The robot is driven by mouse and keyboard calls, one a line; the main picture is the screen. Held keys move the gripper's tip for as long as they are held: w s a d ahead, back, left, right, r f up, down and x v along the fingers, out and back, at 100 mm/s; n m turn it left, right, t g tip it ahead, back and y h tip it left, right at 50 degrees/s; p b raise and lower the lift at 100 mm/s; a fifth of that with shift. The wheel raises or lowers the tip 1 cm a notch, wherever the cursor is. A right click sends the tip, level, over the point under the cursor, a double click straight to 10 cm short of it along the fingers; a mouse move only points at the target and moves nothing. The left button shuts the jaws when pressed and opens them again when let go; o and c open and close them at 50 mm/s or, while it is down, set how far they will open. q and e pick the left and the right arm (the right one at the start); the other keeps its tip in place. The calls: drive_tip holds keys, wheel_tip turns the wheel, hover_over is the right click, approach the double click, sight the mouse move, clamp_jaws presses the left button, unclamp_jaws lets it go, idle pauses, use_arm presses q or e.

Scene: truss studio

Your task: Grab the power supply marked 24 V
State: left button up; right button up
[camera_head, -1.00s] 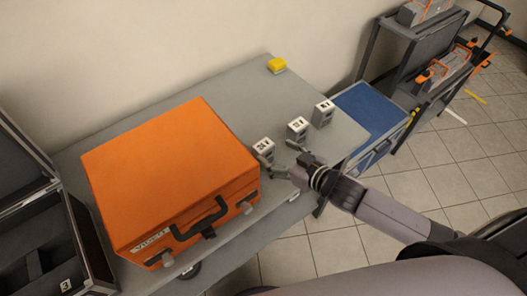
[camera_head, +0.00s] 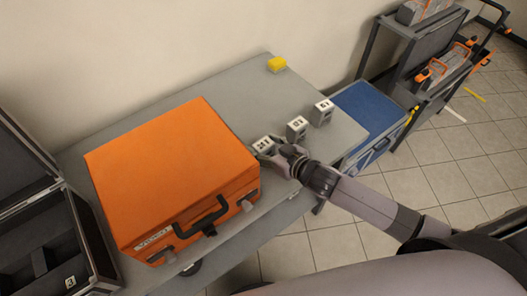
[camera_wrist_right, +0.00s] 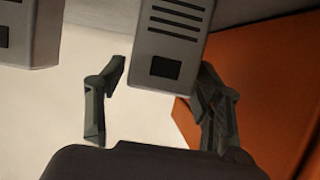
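Three small grey power supplies with white, marked tops stand in a slanted row on the grey table: the nearest (camera_head: 264,145), the middle one (camera_head: 297,130) and the farthest (camera_head: 321,114). Their markings are too small to read surely, so I cannot tell which is 24 V. My right gripper (camera_head: 275,155) is at the nearest supply. In the right wrist view, my right gripper (camera_wrist_right: 163,72) is open, with a supply (camera_wrist_right: 180,40) ahead between its fingers, closer to the right finger. A gap shows on the left; contact on the right is unclear. My left gripper is not in view.
A large orange case (camera_head: 170,175) stands left of the supplies; its side shows close in the wrist view (camera_wrist_right: 255,125). Another supply (camera_wrist_right: 30,35) is at the wrist view's upper left. A yellow block (camera_head: 277,64) lies at the table's back. An open black case (camera_head: 45,235) is far left.

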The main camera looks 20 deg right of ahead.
drive_tip(key=c, duration=1.1)
drive_tip(key=shift+c, duration=0.4)
drive_tip(key=shift+r, duration=0.15)
